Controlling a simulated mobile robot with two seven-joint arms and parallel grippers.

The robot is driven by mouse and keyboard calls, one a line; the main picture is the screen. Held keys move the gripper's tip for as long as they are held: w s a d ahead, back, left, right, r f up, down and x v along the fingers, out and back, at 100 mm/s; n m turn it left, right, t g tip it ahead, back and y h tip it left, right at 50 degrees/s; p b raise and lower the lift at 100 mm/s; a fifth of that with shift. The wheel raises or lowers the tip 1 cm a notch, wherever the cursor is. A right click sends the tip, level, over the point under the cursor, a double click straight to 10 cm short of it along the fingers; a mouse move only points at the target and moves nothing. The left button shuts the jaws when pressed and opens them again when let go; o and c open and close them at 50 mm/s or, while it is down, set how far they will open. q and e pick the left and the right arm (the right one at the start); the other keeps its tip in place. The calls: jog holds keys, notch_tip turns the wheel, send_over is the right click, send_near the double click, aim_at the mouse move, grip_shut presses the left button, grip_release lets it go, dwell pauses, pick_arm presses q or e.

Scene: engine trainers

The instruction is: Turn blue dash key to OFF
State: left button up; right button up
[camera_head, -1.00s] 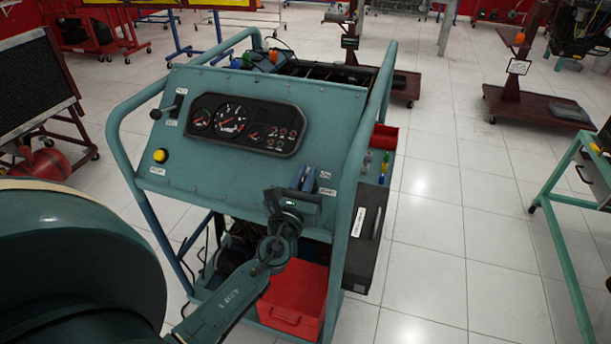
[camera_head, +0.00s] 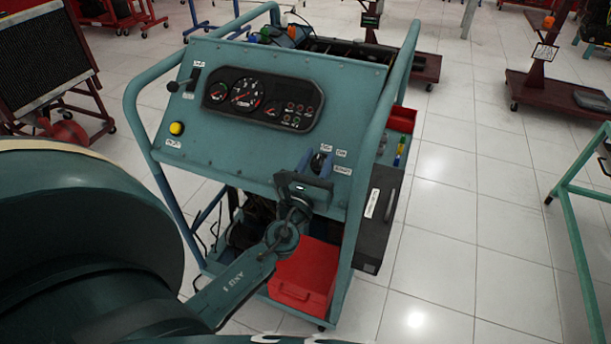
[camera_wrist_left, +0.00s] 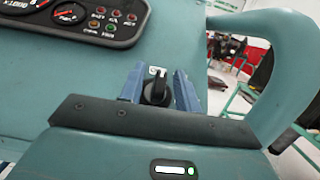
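The dash key (camera_head: 317,161) is a black knob at the lower right of the teal dash panel (camera_head: 240,150). In the left wrist view the key (camera_wrist_left: 156,90) stands between two blue fingers and has a white mark at its top. My left gripper (camera_head: 316,165) is at the panel, with one finger on each side of the key. The fingers look parted, with narrow gaps beside the key; contact is not clear. Small white labels (camera_head: 342,170) sit around the key, too small to read. My right gripper is not in view.
The panel also bears a gauge cluster (camera_head: 262,98), a black lever (camera_head: 184,82) and a yellow button (camera_head: 177,128). A tubular frame rail (camera_head: 385,120) rises close to the right of the key. A red bin (camera_head: 303,280) sits below. White floor is open on the right.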

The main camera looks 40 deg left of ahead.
pick_arm(q)
jog(key=b+v, duration=0.2)
jog(key=v, duration=0.9)
jog(key=shift+b, duration=0.4)
